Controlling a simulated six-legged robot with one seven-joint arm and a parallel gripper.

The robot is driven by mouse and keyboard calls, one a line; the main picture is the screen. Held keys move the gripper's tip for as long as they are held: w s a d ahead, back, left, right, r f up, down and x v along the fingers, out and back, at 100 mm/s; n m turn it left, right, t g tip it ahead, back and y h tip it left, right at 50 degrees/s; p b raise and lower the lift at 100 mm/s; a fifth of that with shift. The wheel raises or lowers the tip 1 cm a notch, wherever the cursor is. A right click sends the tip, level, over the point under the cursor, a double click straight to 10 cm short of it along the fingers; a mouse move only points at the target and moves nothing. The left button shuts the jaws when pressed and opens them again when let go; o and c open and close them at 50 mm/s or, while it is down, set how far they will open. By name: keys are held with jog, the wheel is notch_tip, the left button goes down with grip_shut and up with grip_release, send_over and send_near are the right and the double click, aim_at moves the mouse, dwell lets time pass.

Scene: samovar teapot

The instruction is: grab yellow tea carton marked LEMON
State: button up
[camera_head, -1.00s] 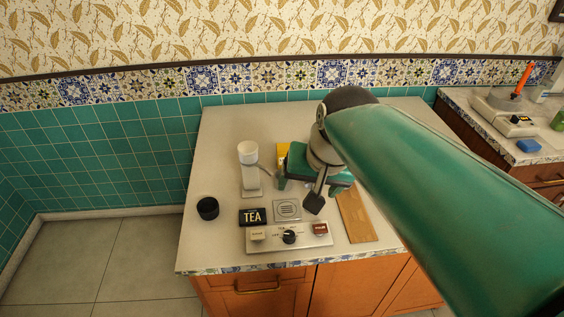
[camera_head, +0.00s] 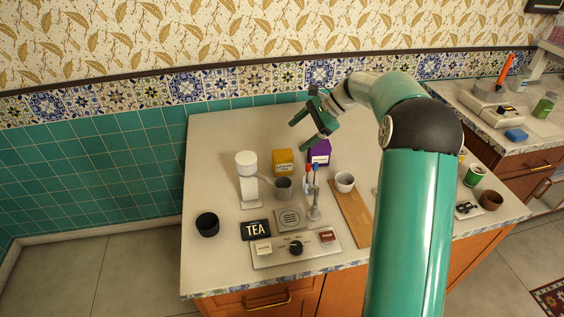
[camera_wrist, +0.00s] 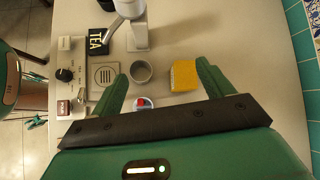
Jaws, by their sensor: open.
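The yellow tea carton (camera_head: 283,163) stands upright on the counter, right of the white dispenser. It has dark lettering too small to read for sure. My gripper (camera_head: 298,135) is open and empty, above and behind the cartons in the head view. In the wrist view the yellow carton (camera_wrist: 184,76) shows between the spread fingers, close to the right one. The gripper (camera_wrist: 160,70) is apart from it there. A purple carton (camera_head: 319,152) stands right of the yellow one, partly behind a finger.
A grey cup (camera_head: 283,188) stands just in front of the yellow carton. The white dispenser (camera_head: 247,178), a stand with red and blue tops (camera_head: 313,195), a white cup (camera_head: 345,181) and a wooden board (camera_head: 351,213) are close by. The counter's back left is clear.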

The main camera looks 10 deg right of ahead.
aim_at(284, 153)
jog(key=w+d+f+m+t+y, duration=0.1)
jog(key=w+d+f+m+y, duration=0.35)
jog(key=f, duration=0.45)
jog(key=shift+h, duration=0.65)
jog(key=x, duration=0.8)
jog(key=w+x, duration=0.1)
jog(key=x, duration=0.3)
jog(key=shift+w+f, duration=0.15)
jog(key=shift+f, duration=0.15)
jog(key=c, duration=1.2)
